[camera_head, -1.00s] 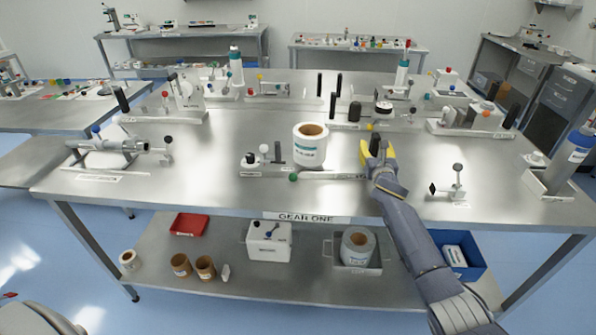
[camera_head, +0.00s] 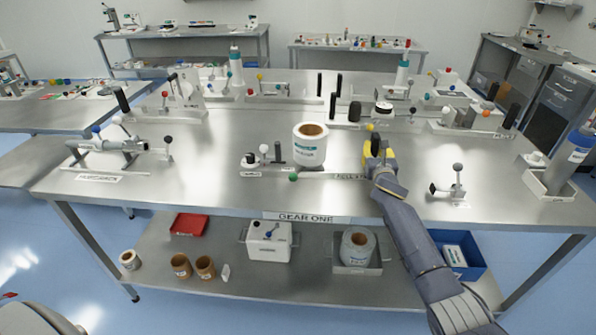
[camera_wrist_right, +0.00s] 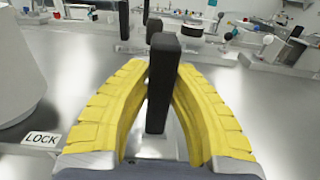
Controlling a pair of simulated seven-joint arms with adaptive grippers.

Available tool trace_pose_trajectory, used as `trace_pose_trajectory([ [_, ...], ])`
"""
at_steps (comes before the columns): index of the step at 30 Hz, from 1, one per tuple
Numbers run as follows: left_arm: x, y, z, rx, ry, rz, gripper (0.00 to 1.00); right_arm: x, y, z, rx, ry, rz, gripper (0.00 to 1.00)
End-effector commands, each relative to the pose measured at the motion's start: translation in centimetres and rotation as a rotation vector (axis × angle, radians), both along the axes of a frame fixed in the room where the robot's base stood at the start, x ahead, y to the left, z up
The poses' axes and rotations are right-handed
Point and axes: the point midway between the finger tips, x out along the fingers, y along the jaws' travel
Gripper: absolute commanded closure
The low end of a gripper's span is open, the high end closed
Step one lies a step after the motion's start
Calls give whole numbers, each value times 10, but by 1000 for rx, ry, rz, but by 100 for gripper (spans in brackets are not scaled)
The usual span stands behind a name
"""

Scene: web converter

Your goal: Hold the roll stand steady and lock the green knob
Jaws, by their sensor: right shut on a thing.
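The roll stand (camera_head: 325,174) is near the front middle of the table, with a white roll (camera_head: 310,150) upright on it. The green knob (camera_head: 293,177) is at the front left of its base. My right gripper (camera_head: 376,150) is to the right of the roll. In the right wrist view its yellow fingers (camera_wrist_right: 163,95) are on both sides of an upright black post (camera_wrist_right: 160,80), shut on it. The white roll shows at the left edge there (camera_wrist_right: 20,70), near a LOCK label (camera_wrist_right: 42,138). My left gripper is not in view.
A small device with black and white knobs (camera_head: 262,158) stands left of the roll. A stand with a grey ball knob (camera_head: 456,180) is to the right of my right arm. Several other devices line the table's back.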

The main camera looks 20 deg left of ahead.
Motion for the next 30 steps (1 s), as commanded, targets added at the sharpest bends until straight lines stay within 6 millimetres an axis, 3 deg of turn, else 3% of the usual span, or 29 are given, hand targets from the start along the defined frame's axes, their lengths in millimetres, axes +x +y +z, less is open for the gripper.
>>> trace_pose_trajectory([
  [11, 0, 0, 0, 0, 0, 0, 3, 0, 1, 2, 5, -4, 2, 100],
  [30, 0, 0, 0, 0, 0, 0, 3, -1, -1, -15, -13, 9, -3, 100],
])
